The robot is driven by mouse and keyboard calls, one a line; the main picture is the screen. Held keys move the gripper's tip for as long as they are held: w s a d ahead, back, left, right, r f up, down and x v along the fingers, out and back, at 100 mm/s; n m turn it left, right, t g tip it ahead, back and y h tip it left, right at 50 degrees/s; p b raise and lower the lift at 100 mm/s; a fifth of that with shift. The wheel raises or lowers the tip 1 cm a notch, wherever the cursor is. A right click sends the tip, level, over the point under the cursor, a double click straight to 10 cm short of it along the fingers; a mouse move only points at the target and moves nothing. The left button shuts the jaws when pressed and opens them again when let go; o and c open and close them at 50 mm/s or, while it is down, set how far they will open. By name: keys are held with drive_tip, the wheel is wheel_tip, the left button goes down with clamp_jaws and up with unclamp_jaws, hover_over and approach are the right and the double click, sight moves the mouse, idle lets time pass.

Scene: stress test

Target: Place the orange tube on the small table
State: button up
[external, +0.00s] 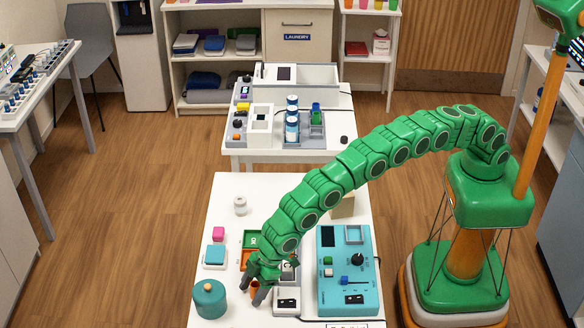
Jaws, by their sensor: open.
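My gripper (262,291) points down low over the front part of the near white table (205,245). Its jaws are open. A small orange-brown piece (254,287) shows between its fingers; it may be the orange tube, but the fingers cover most of it and I cannot tell whether they touch it. A second, smaller white table (236,152) stands behind the near one, with equipment on it. I cannot tell for certain which one is the small table.
A teal pot (209,300) stands left of my gripper. A teal control panel (346,300) lies to the right. The near table's back left is mostly clear.

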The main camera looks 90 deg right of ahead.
drive_tip(key=c, duration=1.1)
drive_tip(key=shift+r, duration=0.15)
